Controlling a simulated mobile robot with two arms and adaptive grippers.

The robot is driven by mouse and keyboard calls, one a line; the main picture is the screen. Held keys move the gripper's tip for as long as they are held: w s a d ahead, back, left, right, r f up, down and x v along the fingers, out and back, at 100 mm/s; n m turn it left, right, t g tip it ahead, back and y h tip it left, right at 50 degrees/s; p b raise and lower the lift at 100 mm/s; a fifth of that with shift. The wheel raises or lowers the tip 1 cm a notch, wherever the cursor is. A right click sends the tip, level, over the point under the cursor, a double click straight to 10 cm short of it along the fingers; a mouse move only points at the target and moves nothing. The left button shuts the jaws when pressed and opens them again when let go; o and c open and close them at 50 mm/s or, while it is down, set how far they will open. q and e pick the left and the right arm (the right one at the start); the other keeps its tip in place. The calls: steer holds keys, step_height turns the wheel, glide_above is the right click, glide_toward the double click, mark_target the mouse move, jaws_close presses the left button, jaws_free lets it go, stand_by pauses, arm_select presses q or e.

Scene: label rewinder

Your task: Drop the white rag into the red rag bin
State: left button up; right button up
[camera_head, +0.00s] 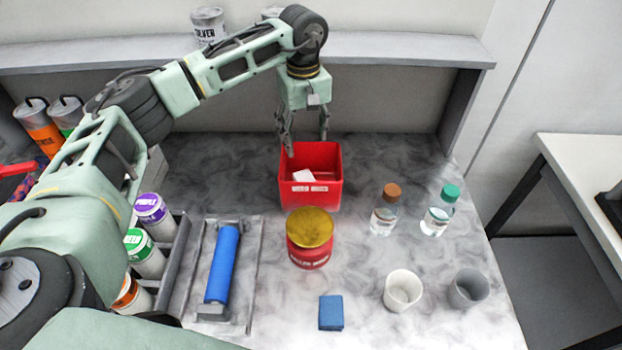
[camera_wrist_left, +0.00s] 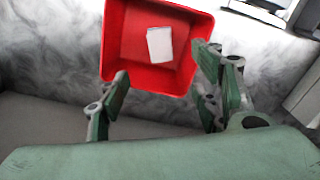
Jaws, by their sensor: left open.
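The white rag (camera_head: 303,176) lies inside the red rag bin (camera_head: 311,197), which stands at the middle back of the table. In the left wrist view the white rag (camera_wrist_left: 160,44) rests on the floor of the red bin (camera_wrist_left: 116,40), clear of its walls. My left gripper (camera_head: 306,148) is above the bin's back part, fingers pointing down, open and empty. In the left wrist view its two fingers (camera_wrist_left: 163,85) are spread wide, with nothing between them. My right gripper is not in view.
A red jar with a yellow lid (camera_head: 310,230) stands in front of the bin. A brown-capped bottle (camera_head: 385,212) and a green-capped bottle (camera_head: 438,213) are to the right. A blue roller (camera_head: 222,262), blue cloth (camera_head: 331,313), white cup (camera_head: 402,291) and grey cup (camera_head: 468,289) are nearer. A shelf (camera_head: 400,48) is behind.

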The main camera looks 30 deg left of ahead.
arm_select(q)
step_height(320, 180, up, 12)
stand_by(0.4)
steer(key=shift+f, duration=0.1)
